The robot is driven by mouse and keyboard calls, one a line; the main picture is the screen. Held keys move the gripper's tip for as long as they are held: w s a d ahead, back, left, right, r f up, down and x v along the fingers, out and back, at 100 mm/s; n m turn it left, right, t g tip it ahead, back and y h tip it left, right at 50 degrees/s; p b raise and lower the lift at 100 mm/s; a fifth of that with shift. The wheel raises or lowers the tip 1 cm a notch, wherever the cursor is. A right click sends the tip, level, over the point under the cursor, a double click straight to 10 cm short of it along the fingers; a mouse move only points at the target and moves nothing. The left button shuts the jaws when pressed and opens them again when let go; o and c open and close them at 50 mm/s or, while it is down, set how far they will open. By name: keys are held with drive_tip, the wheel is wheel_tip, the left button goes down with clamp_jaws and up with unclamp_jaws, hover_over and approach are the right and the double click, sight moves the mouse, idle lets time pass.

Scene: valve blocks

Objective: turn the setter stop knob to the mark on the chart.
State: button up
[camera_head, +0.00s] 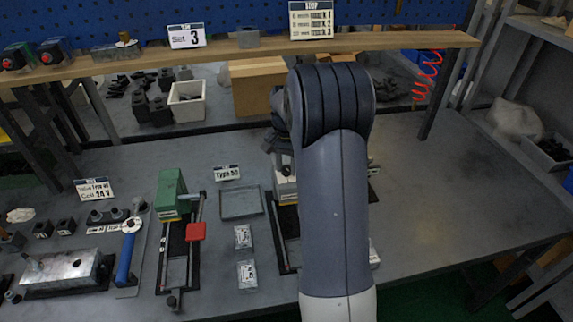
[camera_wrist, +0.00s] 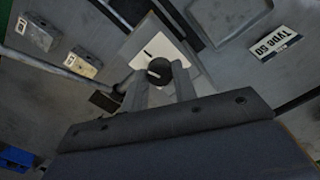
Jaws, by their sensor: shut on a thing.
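In the wrist view the round black knob (camera_wrist: 158,68) sits between the two grey fingertips of my gripper (camera_wrist: 160,80). The gripper is shut on it. A short white line shows on the knob's top. A white dial plate (camera_wrist: 137,45) with a dark mark lies behind the knob; the fingers hide part of it. In the head view my arm covers the knob and the gripper. The STOP chart (camera_head: 311,20) stands on the shelf at the top, with several rows of small print. A card reading "Set 3" (camera_head: 187,36) stands left of it.
A "Type 50" card (camera_head: 227,173) and an empty grey tray (camera_head: 241,204) lie left of my arm. A green block (camera_head: 170,192) on a rail fixture, a blue-handled tool (camera_head: 126,255) and a metal block (camera_head: 65,268) are farther left.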

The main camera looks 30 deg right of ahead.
sight(286, 168)
drive_tip(key=shift+m, duration=1.6)
drive_tip(key=o, duration=1)
wheel_tip(286, 168, up, 11)
drive_tip(key=b, duration=0.1)
drive_tip(key=shift+f, duration=0.15)
